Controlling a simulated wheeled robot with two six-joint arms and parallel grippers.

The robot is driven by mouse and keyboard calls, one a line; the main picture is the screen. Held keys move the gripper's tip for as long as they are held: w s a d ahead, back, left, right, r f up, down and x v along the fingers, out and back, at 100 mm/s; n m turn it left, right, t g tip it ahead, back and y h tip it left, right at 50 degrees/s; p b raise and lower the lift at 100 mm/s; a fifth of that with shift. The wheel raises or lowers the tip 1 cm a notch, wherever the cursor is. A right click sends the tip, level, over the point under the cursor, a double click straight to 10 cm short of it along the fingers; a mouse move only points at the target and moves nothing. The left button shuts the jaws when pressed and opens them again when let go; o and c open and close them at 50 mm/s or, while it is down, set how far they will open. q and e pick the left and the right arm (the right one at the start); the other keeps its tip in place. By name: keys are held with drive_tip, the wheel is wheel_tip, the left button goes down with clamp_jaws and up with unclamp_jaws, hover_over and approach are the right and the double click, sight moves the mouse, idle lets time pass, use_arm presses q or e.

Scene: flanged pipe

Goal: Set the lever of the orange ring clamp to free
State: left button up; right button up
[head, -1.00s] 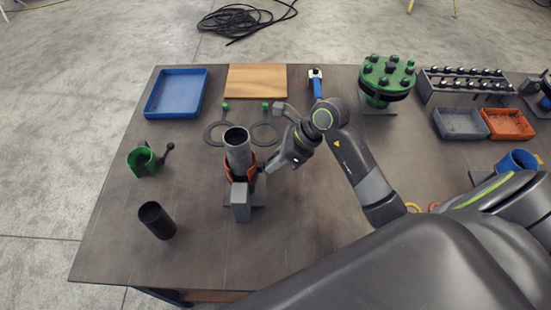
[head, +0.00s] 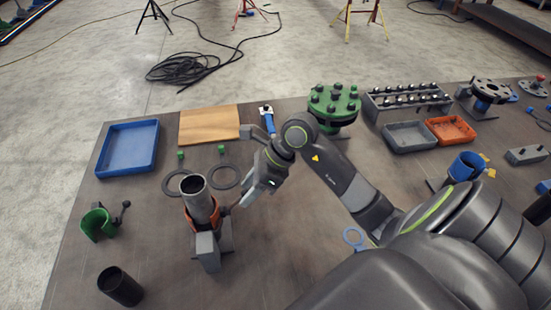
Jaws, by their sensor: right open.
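The orange ring clamp (head: 189,217) sits around the lower part of an upright grey pipe (head: 203,203), held on a grey stand (head: 208,250) on the table. A small dark part, perhaps the clamp's lever, shows at its right side beside my gripper; its setting is too small to tell. My right gripper (head: 246,202) is open, just right of the clamp, with its fingers pointing down and left. I cannot tell whether a finger touches the lever. My left gripper is not in view.
A green clamp (head: 97,224) with a dark lever and a black tube (head: 120,287) stand at left. Two flat rings (head: 224,178) lie behind the pipe. A blue tray (head: 128,148), wooden board (head: 209,124) and green-topped flange (head: 334,103) stand farther back.

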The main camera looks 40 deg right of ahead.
drive_tip(key=b+v, duration=0.1)
drive_tip(key=v, duration=1)
drive_tip(key=shift+d+r+b, duration=0.2)
drive_tip(key=shift+r+b, duration=0.15)
drive_tip(key=shift+b, duration=0.05)
drive_tip(key=shift+s, duration=0.1)
